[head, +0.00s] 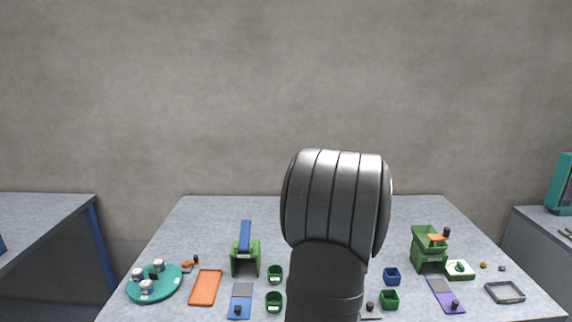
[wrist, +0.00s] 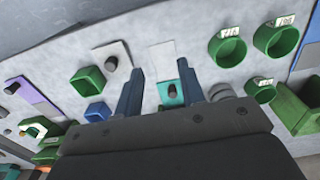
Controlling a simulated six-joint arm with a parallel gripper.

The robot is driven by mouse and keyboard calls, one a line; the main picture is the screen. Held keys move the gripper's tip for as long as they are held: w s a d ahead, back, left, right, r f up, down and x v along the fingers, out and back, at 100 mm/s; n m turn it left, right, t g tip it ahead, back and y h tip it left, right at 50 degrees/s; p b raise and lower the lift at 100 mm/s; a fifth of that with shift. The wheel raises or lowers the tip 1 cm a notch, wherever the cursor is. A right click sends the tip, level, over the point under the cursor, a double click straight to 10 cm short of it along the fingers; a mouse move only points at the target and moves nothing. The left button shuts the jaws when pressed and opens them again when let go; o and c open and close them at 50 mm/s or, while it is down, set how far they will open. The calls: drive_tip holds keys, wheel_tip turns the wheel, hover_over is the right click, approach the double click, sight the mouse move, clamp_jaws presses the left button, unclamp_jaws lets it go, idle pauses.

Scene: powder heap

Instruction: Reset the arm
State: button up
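My gripper (wrist: 159,78) shows in the wrist view with its two dark fingers spread apart over the table. Nothing is visibly held. A teal piece with a black knob (wrist: 174,87) shows between the fingers, seemingly below them on the table. A pale grey card (wrist: 162,58) lies just beyond it. In the head view my own arm fills the middle and hides the gripper and part of the table.
The grey table (head: 345,206) carries a teal round tray (head: 134,291), an orange tray (head: 205,287), green stands (head: 245,257) (head: 429,250), green cups (head: 274,273), a blue bin (head: 392,276), a green bin (head: 389,299) and a grey frame (head: 505,292). The table's back strip is clear.

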drive_tip(key=d+m, duration=0.2)
drive_tip(key=d, duration=0.1)
drive_tip(key=d+m, duration=0.2)
drive_tip(key=d, duration=0.1)
drive_tip(key=w+d+r+m, duration=0.1)
drive_tip(key=d+m, duration=0.1)
drive_tip(key=d, duration=0.1)
drive_tip(key=o, duration=0.5)
drive_tip(key=shift+r+m, duration=0.15)
drive_tip(key=shift+m, duration=0.15)
drive_tip(key=o, duration=0.9)
drive_tip(key=w+a+r+m+t, duration=0.1)
drive_tip(key=w+r+m, duration=0.2)
drive_tip(key=r, duration=0.2)
drive_tip(key=shift+w+a+h, duration=0.25)
drive_tip(key=shift+h, duration=0.15)
drive_tip(key=w+a+r+m+t+h, duration=0.1)
drive_tip(key=w+a+r+m+t, duration=0.2)
drive_tip(key=r, duration=0.4)
drive_tip(key=w+a+r+m, duration=0.2)
drive_tip(key=w+r+m, duration=0.1)
drive_tip(key=r+m, duration=0.35)
drive_tip(key=x, duration=0.9)
drive_tip(key=shift+w+n, duration=0.2)
drive_tip(key=shift+n, duration=0.15)
drive_tip(key=shift+d, duration=0.1)
